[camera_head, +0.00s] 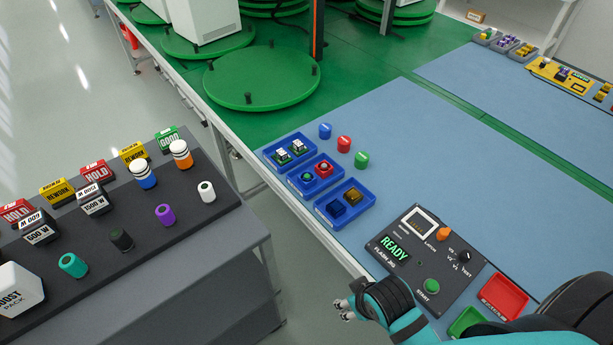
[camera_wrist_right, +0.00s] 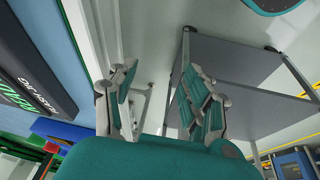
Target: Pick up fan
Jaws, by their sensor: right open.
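I cannot pick out a fan for certain in either view. Small parts lie in three blue trays in the head view: white-topped parts in the far tray (camera_head: 272,161), a green and a red part in the middle tray (camera_head: 297,190), and a dark blue block (camera_head: 337,208) and a brown-gold block (camera_head: 352,196) in the near tray (camera_head: 321,214). My right gripper (camera_head: 347,308) is open and empty, at the blue bench's front edge, nearer than the trays and left of the test box. Its spread fingers also show in the right wrist view (camera_wrist_right: 160,85). My left gripper is not in view.
The flash jig box (camera_head: 395,268) reads READY, with a red bin (camera_head: 498,298) and green bin (camera_head: 466,323) beside it. Blue, red and green caps stand behind the trays. A dark bench (camera_head: 200,242) with labelled blocks is left, across an open floor gap.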

